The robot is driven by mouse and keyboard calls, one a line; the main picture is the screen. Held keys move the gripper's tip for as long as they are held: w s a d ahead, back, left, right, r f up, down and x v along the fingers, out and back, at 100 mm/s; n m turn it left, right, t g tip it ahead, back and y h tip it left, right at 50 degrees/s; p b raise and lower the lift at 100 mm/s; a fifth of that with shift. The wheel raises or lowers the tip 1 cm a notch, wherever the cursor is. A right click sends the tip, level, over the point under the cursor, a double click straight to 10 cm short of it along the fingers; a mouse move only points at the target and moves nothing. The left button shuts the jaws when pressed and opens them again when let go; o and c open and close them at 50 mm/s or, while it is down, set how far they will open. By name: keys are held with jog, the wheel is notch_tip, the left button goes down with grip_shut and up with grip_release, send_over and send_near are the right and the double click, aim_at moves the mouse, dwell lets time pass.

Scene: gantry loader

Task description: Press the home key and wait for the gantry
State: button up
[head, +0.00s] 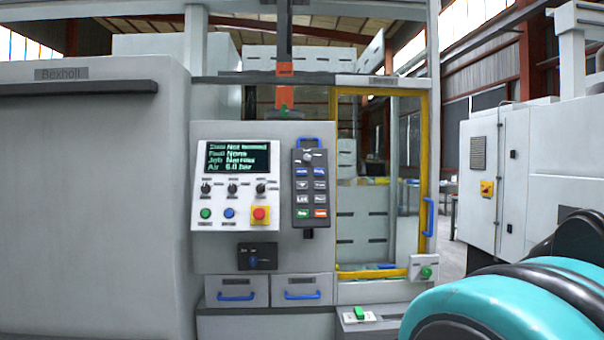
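The control panel (236,218) is on the machine front in the head view. Its screen (237,159) seems to read state not homed, fault none and air 6.0 bar. Below are knobs, a green button (205,213), a blue button (229,213) and a red emergency stop (260,214). A dark pendant (310,180) beside it has blue, white, green and red keys. Key labels are too small to read, so I cannot tell which is the home key. The gantry's vertical arm (285,68), with an orange part, is above the panel. My gripper is out of view.
A yellow-framed door (423,165) with a blue handle (430,217) seems closed. Two drawers (303,288) and a ledge with a green switch (360,314) are below. My teal arm link covers the lower right. Another grey cabinet (480,225) stands at right.

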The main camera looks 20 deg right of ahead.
grip_shut()
dwell(1.1)
